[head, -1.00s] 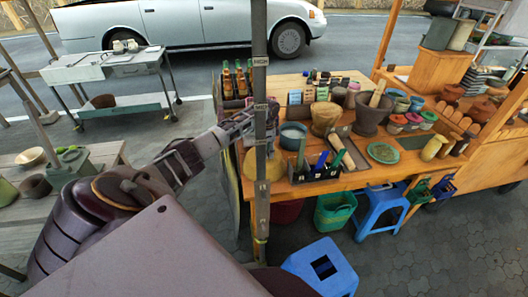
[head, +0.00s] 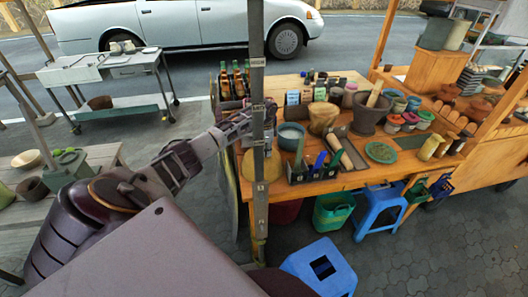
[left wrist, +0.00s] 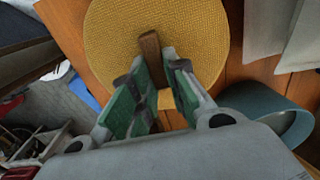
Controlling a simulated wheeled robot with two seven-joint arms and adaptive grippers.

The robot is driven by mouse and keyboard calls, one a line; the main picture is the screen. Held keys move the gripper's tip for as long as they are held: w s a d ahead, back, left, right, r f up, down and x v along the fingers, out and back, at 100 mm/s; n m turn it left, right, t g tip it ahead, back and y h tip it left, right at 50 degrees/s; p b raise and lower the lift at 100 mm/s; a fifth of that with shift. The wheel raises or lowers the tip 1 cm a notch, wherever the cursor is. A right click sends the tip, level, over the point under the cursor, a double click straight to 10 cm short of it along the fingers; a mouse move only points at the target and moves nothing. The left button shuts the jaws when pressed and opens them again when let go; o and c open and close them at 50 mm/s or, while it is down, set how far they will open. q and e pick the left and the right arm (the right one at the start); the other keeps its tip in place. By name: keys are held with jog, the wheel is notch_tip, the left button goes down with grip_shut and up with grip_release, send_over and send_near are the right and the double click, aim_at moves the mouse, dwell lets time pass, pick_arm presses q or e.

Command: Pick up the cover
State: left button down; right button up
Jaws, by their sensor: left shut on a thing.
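The cover (left wrist: 205,35) is a round yellow woven disc with a brown wooden handle (left wrist: 150,52). My left gripper (left wrist: 155,65) has its green-padded fingers on either side of the handle and is shut on it. In the head view, a yellow round shape, apparently the cover (head: 275,166), shows at the left end of the wooden table, partly hidden by a metal post. My left gripper (head: 243,120) is just above it in the picture, its tips partly behind the post. My right gripper is in neither view.
The post (head: 258,185) stands upright before the table's left end. A blue-grey bowl (head: 291,134) is close on the right, also in the left wrist view (left wrist: 268,108). Bottles (head: 236,78), a mortar (head: 370,112) and a black box (head: 312,172) crowd the table (head: 352,183).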

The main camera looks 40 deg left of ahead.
pick_arm(q)
notch_tip(320, 180, up, 18)
jog(key=b, duration=0.1)
dwell(0.6)
dwell(0.4)
jog(key=shift+a, duration=0.1)
